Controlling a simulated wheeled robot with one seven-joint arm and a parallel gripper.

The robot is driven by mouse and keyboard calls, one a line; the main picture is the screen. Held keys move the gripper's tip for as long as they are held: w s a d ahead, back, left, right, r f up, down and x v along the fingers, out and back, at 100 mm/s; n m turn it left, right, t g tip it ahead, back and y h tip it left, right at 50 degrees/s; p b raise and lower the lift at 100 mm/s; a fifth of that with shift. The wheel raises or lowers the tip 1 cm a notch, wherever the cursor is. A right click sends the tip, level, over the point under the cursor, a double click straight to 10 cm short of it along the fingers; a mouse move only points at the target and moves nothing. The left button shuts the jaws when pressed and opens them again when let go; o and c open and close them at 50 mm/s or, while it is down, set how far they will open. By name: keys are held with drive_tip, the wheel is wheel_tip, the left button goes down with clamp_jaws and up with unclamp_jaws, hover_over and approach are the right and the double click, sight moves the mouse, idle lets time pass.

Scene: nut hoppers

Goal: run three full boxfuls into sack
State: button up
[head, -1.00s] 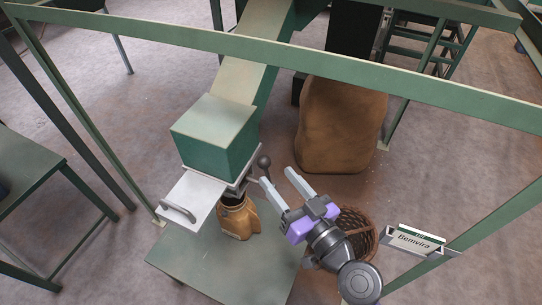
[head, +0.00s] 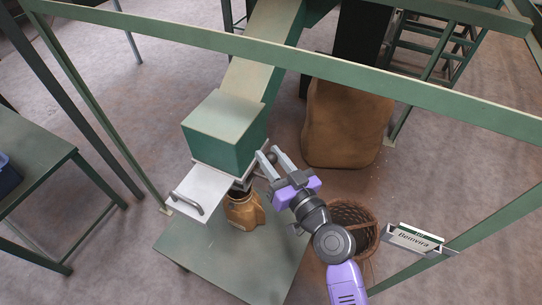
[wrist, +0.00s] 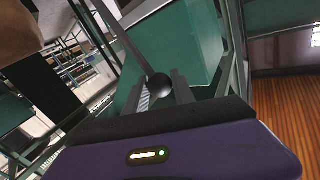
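The green hopper box (head: 226,130) stands under a sloping chute (head: 254,62). A white slide plate (head: 193,191) with a handle sticks out to its left. A small brown sack (head: 243,212) stands upright on the green table below the box, its mouth hidden under the outlet. My gripper (head: 269,153) is at the right side of the box, at the lever. In the wrist view the lever's dark ball knob (wrist: 159,86) sits between my fingers, which look closed on it. The knob is hard to make out in the head view. The box's contents are hidden.
A large brown sack (head: 346,125) stands behind my gripper. A wicker basket (head: 366,214) is beside my arm, near a name sign (head: 414,240). A green frame bar (head: 330,73) crosses above. The table front (head: 235,262) is clear.

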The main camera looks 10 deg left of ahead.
clamp_jaws()
idle(1.1)
